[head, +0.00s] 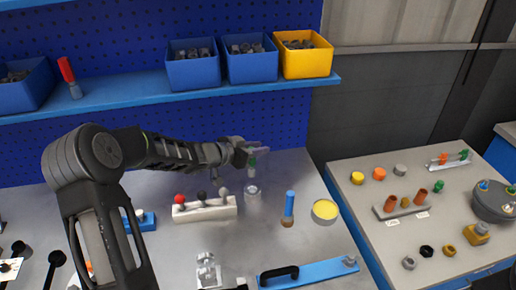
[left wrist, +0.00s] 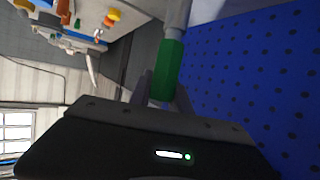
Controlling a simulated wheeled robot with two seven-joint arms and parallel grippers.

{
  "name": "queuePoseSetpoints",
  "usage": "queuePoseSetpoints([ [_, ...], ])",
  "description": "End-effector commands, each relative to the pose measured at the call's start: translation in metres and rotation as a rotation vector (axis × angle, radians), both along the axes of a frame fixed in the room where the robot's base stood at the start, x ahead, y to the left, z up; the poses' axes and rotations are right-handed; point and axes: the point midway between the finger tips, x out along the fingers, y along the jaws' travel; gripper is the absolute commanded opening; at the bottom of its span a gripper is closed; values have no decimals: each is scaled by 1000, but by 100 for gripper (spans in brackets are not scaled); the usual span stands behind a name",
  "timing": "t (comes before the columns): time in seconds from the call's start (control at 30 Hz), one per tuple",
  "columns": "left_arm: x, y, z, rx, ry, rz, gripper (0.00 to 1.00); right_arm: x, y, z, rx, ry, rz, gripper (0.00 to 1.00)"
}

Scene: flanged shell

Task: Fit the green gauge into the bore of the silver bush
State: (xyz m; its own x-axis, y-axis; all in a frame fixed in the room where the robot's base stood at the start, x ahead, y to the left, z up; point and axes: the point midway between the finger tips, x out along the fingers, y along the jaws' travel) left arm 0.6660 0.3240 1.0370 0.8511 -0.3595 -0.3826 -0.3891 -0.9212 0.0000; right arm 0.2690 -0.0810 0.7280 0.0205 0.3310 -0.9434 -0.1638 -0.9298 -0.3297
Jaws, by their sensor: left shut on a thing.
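My left gripper (head: 254,152) is shut on the green gauge (head: 253,162) and holds it above the bench, roughly upright. In the left wrist view the green grip of the gauge (left wrist: 170,70) shows between the fingers of my left gripper (left wrist: 166,92), and a grey pin runs from it to the top edge. The silver bush (head: 252,191) stands on the grey bench just below the gauge. The pin's lower end seems to be above the bush, apart from it; exact alignment is hard to tell. My right gripper is not in view.
A white block with knobbed levers (head: 205,208) stands left of the bush. A blue-handled tool (head: 289,208) and a yellow-topped round dish (head: 325,210) stand to the right. A blue bar (head: 310,272) lies in front. A shelf with bins (head: 170,88) runs behind, above the arm.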

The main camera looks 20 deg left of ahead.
Motion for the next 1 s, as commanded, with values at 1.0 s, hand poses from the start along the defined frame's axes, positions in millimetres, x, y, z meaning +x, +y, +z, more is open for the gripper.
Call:
queuePoseSetpoints([
  [1.0, 1, -1, -57, 0, -2, -1, 0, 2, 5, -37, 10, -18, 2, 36],
])
